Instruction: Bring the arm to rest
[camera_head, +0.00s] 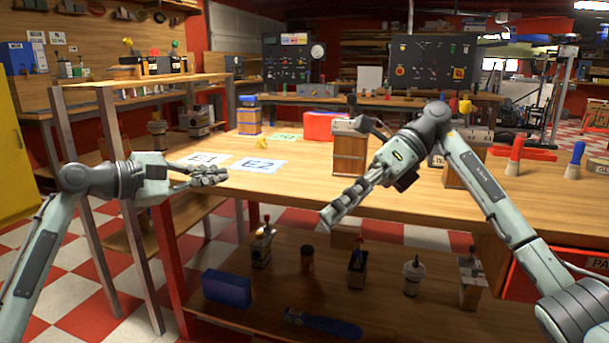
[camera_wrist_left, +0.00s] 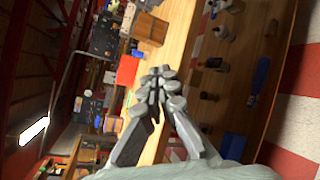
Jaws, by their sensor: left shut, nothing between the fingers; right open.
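My left gripper (camera_head: 222,175) hangs in the air over the left end of the wooden workbench (camera_head: 300,190), near the sheet marked E1 (camera_head: 203,159). Its fingers are shut and hold nothing; they also show shut in the left wrist view (camera_wrist_left: 160,75). My right gripper (camera_head: 328,220) points down and to the left, over the bench's front edge. It is seen side-on, open and empty. Both arms are raised clear of the bench top.
A sheet marked E2 (camera_head: 258,165) lies on the bench. The lower shelf (camera_head: 390,305) holds a blue box (camera_head: 227,288) and several bottles. The front middle of the bench top is clear.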

